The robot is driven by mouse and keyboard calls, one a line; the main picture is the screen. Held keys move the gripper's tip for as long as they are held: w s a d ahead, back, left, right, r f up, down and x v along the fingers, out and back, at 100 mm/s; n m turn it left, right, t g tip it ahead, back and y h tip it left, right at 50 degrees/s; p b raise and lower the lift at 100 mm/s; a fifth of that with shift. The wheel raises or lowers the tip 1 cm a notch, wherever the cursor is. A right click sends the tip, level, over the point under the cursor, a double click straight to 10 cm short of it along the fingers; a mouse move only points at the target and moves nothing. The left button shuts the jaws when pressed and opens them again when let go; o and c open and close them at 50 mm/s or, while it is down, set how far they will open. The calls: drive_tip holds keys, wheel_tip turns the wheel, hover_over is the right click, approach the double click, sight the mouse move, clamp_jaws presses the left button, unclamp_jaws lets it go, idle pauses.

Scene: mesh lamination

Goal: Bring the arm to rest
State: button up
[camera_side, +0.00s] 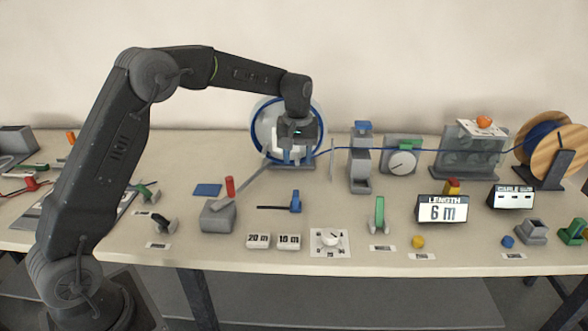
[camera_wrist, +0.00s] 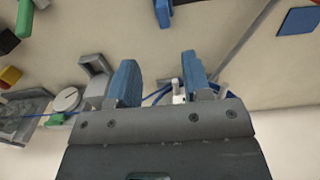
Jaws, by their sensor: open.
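My arm reaches over the bench (camera_side: 330,258) from the left, with its forearm nearly level and its wrist pointing down. My gripper (camera_side: 291,152) is in front of the blue-rimmed reel (camera_side: 260,130) at the back, above the bench. In the wrist view my gripper (camera_wrist: 160,76) shows two blue fingers spread apart, with nothing held between them. A blue cable and a small white part show beyond the gap. The side view does not show clearly whether the fingertips touch the reel, and the gripper hides part of it.
A blue cable (camera_side: 435,149) runs right from the reel area past a grey device (camera_side: 361,165) and a dial gauge (camera_side: 403,158) to a wooden spool (camera_side: 556,138). A length display (camera_side: 442,210) reads 6 m.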

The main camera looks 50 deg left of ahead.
drive_tip(key=s+d+r+m+t, duration=0.3)
drive_tip(key=s+d+r+m, duration=0.15)
drive_tip(key=s+r, duration=0.8)
drive_tip(key=s+d+f+m+t, duration=0.1)
drive_tip(key=s+d+m, duration=0.1)
drive_tip(key=s, duration=0.7)
drive_tip(key=s+d+f+m+t, duration=0.1)
drive_tip(key=s+d+f+m, duration=0.1)
drive_tip(key=s, duration=0.8)
drive_tip(key=shift+s+d+t, duration=0.15)
drive_tip(key=shift+d+t, duration=0.1)
drive_tip(key=shift+t, duration=0.05)
